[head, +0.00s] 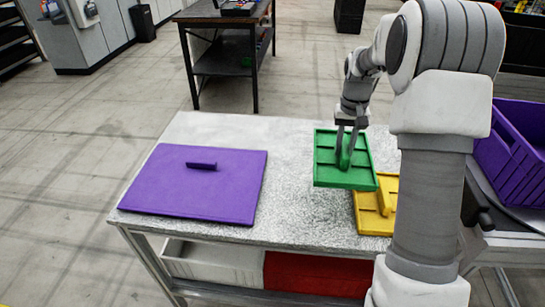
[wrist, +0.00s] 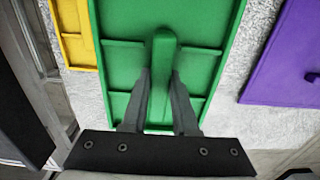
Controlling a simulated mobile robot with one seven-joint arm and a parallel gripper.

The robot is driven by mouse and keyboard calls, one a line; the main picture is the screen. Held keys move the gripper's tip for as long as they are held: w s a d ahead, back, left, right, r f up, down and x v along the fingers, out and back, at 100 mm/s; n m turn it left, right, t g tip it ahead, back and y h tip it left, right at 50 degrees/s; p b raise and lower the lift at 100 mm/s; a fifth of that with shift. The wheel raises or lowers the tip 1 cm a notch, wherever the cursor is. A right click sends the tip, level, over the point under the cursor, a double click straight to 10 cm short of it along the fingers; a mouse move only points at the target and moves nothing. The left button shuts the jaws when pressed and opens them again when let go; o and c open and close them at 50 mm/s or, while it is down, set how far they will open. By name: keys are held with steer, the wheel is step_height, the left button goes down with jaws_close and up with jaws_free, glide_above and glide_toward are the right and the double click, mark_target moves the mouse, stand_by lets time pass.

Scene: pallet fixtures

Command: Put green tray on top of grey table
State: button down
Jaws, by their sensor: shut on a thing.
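The green tray (head: 328,171) has raised ribs and a central upright handle. My gripper (head: 346,155) is shut on that handle, with one finger on each side. In the wrist view the green tray (wrist: 120,60) fills the middle, and my gripper's fingers (wrist: 160,95) clasp the handle. The tray overlaps part of the yellow tray in the head view; its exact height over the table is hard to tell. The grey table (head: 300,222) has a speckled top and stands below the tray.
A purple panel with a handle (head: 190,190) lies on the table's left side. A yellow tray (head: 372,218) lies at the right, partly hidden by my arm. A purple crate (head: 515,150) stands far right. White and red bins (head: 310,275) sit under the table. The table's middle is clear.

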steer(key=shift+w, duration=0.25)
steer(key=shift+a+f, duration=0.1)
steer(key=shift+a, duration=0.1)
steer(key=b, duration=0.1)
glide_above(302, 197)
step_height(302, 197, down, 7)
steer(key=shift+r, duration=0.15)
steer(key=shift+f+b, duration=0.45)
steer(key=shift+f, duration=1.55)
steer(key=shift+f, duration=0.15)
steer(key=c, duration=0.7)
jaws_free()
